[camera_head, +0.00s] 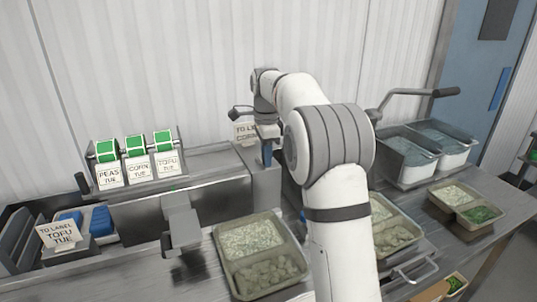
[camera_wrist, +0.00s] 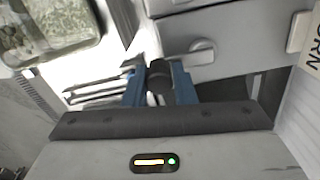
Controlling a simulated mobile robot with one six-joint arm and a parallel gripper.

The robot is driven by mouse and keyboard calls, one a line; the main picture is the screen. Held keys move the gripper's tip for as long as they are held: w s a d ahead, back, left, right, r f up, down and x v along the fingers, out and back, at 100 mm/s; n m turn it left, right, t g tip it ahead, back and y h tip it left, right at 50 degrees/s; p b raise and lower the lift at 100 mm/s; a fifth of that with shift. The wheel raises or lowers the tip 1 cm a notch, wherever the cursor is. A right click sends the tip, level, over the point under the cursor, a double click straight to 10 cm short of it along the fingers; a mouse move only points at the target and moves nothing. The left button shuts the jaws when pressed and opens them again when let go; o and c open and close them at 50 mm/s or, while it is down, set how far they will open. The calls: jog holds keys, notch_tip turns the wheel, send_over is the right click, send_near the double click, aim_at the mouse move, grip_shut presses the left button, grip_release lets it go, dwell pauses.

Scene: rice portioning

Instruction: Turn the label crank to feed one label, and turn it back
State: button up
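My gripper shows in the wrist view (camera_wrist: 160,84) with its two blue fingers on either side of a dark round knob, which looks like the label crank's handle (camera_wrist: 159,73). No clear gap shows between the fingers and the knob, so it looks shut on it. In the head view my gripper (camera_head: 267,153) points down at the grey housing at the right end of the label unit; the crank is hidden there.
A "TO LABEL TOFU TUE" card (camera_head: 60,234) stands at the left. Another card (camera_head: 245,131), partly hidden, stands behind my gripper. A filled two-part tray (camera_head: 222,248) lies in front of the unit. More trays and tubs stand to the right of my arm.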

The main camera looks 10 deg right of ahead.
jog(key=c, duration=0.4)
jog(key=shift+d, duration=0.1)
jog(key=shift+c, duration=0.2)
jog(key=shift+r, duration=0.1)
jog(key=shift+d+n+p, duration=0.1)
jog(key=shift+n+p, duration=0.2)
